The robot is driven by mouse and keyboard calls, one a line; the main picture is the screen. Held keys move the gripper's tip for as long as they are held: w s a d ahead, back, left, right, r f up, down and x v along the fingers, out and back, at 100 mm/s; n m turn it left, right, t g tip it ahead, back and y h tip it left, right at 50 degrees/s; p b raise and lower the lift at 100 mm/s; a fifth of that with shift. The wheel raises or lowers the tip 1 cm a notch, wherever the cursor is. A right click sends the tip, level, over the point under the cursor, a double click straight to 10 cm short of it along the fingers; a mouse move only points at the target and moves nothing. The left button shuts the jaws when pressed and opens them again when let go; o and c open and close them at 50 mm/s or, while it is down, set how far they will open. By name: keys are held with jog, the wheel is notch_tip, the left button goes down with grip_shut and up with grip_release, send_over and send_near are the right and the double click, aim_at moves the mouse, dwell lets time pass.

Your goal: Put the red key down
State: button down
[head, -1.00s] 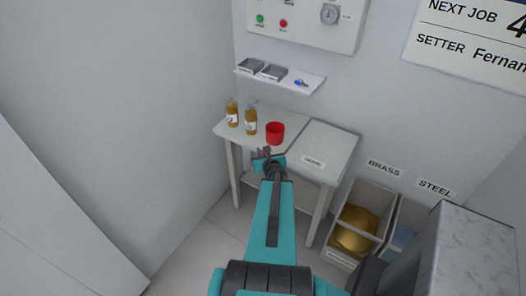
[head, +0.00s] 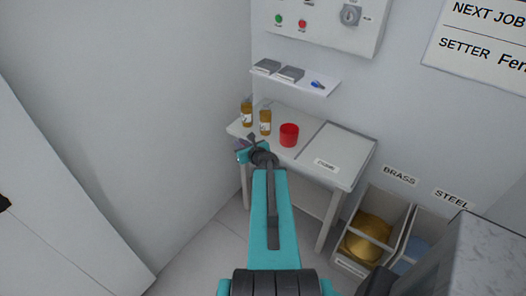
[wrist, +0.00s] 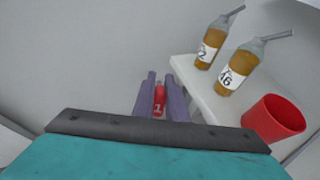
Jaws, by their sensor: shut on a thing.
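My gripper (wrist: 161,98) is shut on the red key (wrist: 159,100), which shows between the two fingers in the wrist view with a pale mark on it. In the head view my gripper (head: 243,149) is at the left front edge of the small white table (head: 305,150). The wrist view shows the fingers left of the table's edge, apart from the bottles and the cup. The key cannot be made out in the head view.
Two amber bottles (head: 246,115) (head: 265,122) and a red cup (head: 289,135) stand on the table. The labelled right part (head: 340,155) is clear. A shelf (head: 300,82) above holds two grey trays and a small blue item. BRASS and STEEL bins stand right.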

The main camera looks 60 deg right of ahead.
jog(key=w+a+r+n+y+b, duration=0.1)
jog(key=w+a+r+n+y, duration=0.15)
jog(key=w+a, duration=0.4)
jog(key=w+a+r+n+t+y+b, duration=0.1)
jog(key=w+a+n+y+b, duration=0.2)
jog(key=a, duration=0.7)
jog(key=w+a+r+n+y, duration=0.25)
jog(key=w+a+y, duration=0.2)
jog(key=a, duration=0.35)
jog(key=a+n+g+y+b, duration=0.4)
jog(key=a+n+g+y, duration=0.1)
jog(key=a, duration=2)
jog(key=n+y, duration=0.1)
jog(key=n, duration=0.1)
jog(key=shift+r+n+y+b, duration=0.3)
jog(key=shift+r+n, duration=0.1)
jog(key=shift+w+a, duration=0.1)
jog(key=shift+a, duration=0.1)
